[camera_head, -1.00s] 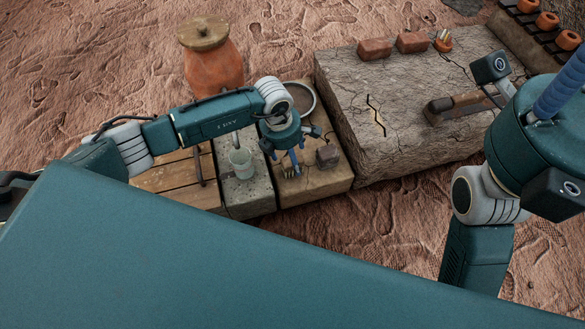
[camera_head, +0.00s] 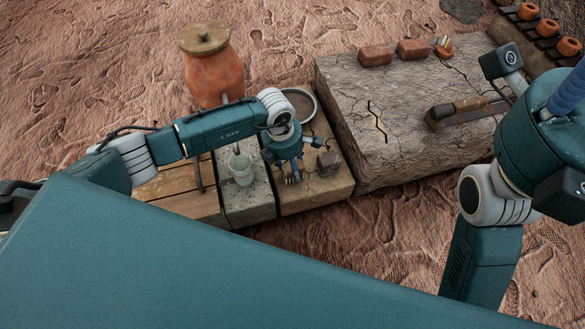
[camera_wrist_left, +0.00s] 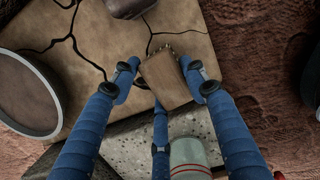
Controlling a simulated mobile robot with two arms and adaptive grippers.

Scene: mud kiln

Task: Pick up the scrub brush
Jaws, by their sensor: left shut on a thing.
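The scrub brush is a small wooden block with bristles at one end; it shows in the left wrist view (camera_wrist_left: 166,80) and as a small brown shape in the head view (camera_head: 292,180). My left gripper (camera_wrist_left: 165,78) is shut on it, with blue fingers pressed on two opposite sides and a third finger below. In the head view the left gripper (camera_head: 290,170) is low over the cracked stone slab (camera_head: 310,192); I cannot tell whether the brush touches the slab. A blue, finger-like part of my right arm shows at the right edge; its jaw state is unclear.
A pale green cup (camera_head: 242,170) stands on the grey slab left of the brush. A dark block (camera_head: 328,163) sits to its right and a round shallow dish (camera_head: 301,105) behind. A lidded clay jar (camera_head: 211,72) stands further back. A large stone block (camera_head: 350,110) is at right.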

